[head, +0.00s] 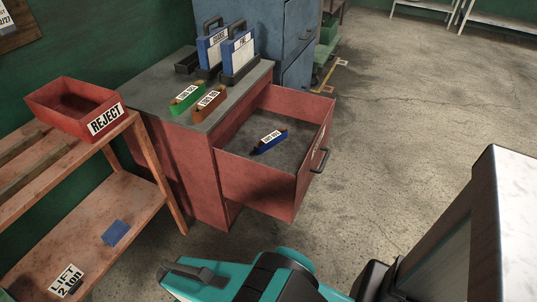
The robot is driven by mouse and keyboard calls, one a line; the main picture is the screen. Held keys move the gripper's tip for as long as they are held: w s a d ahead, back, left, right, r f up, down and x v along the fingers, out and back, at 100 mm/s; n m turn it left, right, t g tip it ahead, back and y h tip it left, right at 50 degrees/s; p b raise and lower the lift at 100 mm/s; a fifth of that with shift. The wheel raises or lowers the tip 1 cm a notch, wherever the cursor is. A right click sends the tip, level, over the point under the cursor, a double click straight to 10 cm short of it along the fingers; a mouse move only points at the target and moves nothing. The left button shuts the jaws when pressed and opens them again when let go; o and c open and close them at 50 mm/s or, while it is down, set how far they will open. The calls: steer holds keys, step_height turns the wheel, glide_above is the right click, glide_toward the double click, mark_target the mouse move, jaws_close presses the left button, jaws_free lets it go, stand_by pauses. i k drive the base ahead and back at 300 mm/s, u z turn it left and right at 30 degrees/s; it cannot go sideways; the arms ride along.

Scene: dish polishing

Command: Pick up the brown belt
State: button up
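The brown belt (209,101) is a small loop with a white label, standing on the grey top of the red cabinet (150,88) near its front edge. A similar green belt (186,99) stands close on its left. A blue belt (269,143) lies in the open drawer (262,182) below. My teal and dark grey arm comes in at the bottom edge. Its end, with my gripper (195,272), is low in front of the cabinet, well away from the brown belt. I cannot tell whether the fingers are open or shut.
The pulled-out drawer juts to the right of the cabinet. Upright blue-and-white holders (228,52) stand behind the belts. A red REJECT bin (74,106) sits on a wooden shelf (130,190) at the left. A blue cabinet (285,35) is behind. The floor at the right is clear.

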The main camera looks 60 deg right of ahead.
mark_target(209, 103)
steer(key=u, duration=1.6)
steer(key=k, duration=0.1)
steer(key=z, duration=3.15)
steer(key=k, duration=0.9)
steer(key=u, duration=0.15)
steer(key=i, duration=0.85)
